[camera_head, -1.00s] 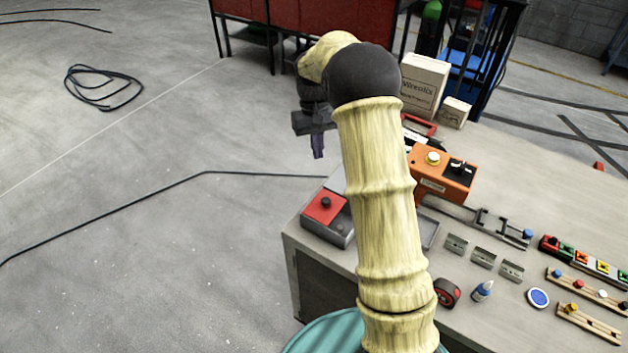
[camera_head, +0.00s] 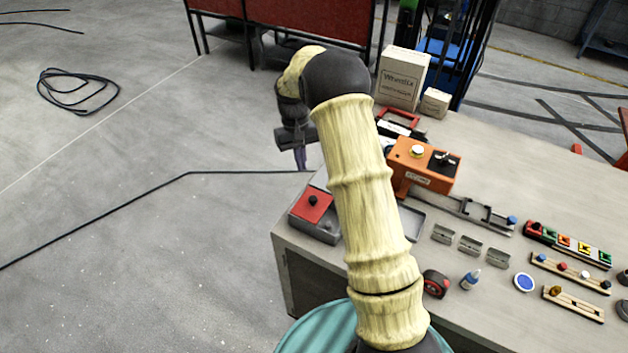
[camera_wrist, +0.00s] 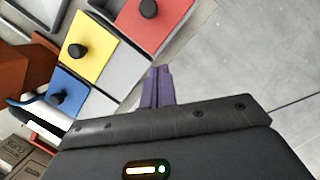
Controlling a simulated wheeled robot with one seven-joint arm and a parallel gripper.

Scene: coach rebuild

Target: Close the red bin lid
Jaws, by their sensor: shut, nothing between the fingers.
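The red bin lid (camera_head: 312,204), a flat square plate with a black knob, sits on a grey bin at the table's left end. It also shows at the top of the wrist view (camera_wrist: 158,26), partly cut off by the frame's edge. Grey tray surface shows beside it, and I cannot tell how much of its bin is uncovered. My gripper (camera_head: 301,160) is shut and empty, pointing down above and beyond the red lid. In the wrist view its purple fingers (camera_wrist: 158,88) are together, apart from the lid. My arm hides part of the bins in the head view.
A yellow lid (camera_wrist: 86,52) and a blue lid (camera_wrist: 70,91), each with a black knob, lie beside the red one. An orange device (camera_head: 424,166), cardboard boxes (camera_head: 402,78) and small parts occupy the table. Open floor (camera_head: 150,240) lies left of the table.

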